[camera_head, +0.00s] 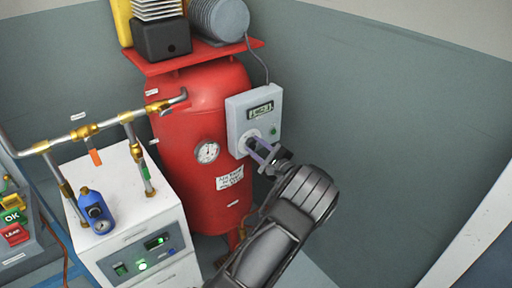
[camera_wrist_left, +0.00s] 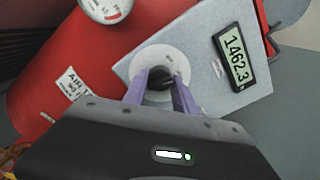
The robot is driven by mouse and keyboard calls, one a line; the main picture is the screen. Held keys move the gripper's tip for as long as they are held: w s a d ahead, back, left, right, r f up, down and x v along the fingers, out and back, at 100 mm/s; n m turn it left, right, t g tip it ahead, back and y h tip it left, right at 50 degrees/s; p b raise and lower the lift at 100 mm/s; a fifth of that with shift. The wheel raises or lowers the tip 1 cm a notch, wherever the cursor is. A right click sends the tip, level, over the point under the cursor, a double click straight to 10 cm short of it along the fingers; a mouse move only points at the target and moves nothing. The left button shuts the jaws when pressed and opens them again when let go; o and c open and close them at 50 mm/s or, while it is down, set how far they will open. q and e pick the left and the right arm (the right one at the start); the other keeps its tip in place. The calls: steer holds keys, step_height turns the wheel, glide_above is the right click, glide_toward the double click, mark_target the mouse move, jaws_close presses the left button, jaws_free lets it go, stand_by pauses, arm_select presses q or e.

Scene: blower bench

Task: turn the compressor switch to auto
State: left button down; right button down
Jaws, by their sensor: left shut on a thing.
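The compressor is a red upright tank (camera_head: 182,150) with a grey control box (camera_head: 235,119) on its right side. The box has a digital display (camera_head: 261,111) and a round white dial plate with a dark knob, the switch (camera_wrist_left: 157,78). My left gripper (camera_head: 263,152) reaches the box from the lower right. In the left wrist view its two purple fingers (camera_wrist_left: 160,88) are shut on the dark knob, one on each side. The display reads about 1462.3 in the wrist view. The switch's position labels cannot be read, and the fingers partly cover the knob. My right gripper is not in view.
A pressure gauge (camera_head: 207,152) sits on the tank front, left of the box. A white cabinet (camera_head: 129,215) with brass-fitted pipes (camera_head: 84,132) and a blue regulator (camera_head: 94,206) stands at the left. A green button (camera_head: 273,131) is on the box. The grey wall is behind; the right side is clear.

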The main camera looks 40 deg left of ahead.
arm_select(q)
steer(key=shift+m, duration=1.3)
steer(key=c, duration=1)
jaws_free()
steer(key=v, duration=0.8)
steer(key=shift+a+f, duration=0.1)
